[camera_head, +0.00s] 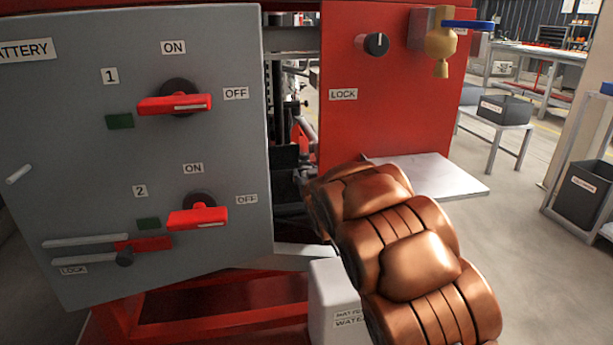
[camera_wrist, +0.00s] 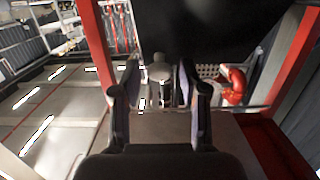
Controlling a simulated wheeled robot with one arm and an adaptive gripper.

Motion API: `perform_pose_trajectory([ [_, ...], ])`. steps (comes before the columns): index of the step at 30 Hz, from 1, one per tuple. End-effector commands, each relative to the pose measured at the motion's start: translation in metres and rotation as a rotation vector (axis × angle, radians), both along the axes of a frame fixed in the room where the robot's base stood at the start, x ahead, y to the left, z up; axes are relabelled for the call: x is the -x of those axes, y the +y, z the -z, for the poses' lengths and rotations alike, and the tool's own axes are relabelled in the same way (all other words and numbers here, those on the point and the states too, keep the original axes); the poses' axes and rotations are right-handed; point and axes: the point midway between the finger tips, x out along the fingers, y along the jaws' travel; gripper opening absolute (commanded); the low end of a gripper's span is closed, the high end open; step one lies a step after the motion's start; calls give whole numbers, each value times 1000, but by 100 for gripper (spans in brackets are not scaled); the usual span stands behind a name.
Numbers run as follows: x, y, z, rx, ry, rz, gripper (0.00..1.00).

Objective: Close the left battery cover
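No part that I can surely name as the left battery cover shows. A grey panel (camera_head: 90,150) with a partly cut-off battery label fills the left of the head view, a gap between it and the red panel (camera_head: 390,110). My copper-coloured arm reaches toward this gap, and my gripper is hidden in the head view. In the wrist view my gripper (camera_wrist: 160,80) is open, its two fingers apart. A pale rounded fitting (camera_wrist: 160,68) shows between the fingers; I cannot tell whether they touch it. A large black surface (camera_wrist: 215,28) lies above them, unidentified.
The grey panel carries two red switch handles (camera_head: 175,104) (camera_head: 198,218) and a lock slider (camera_head: 125,256). A yellow valve with a blue lever (camera_head: 440,42) tops the red panel. A pale metal plate (camera_head: 440,176) juts out below.

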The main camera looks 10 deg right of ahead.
Motion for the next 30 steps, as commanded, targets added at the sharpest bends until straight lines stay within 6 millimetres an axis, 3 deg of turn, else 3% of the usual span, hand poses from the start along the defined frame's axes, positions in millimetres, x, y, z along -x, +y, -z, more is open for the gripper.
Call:
perform_pose_trajectory([
  [14, 8, 0, -1, 0, 1, 1, 48],
  [30, 76, 0, -10, 0, 1, 1, 48],
])
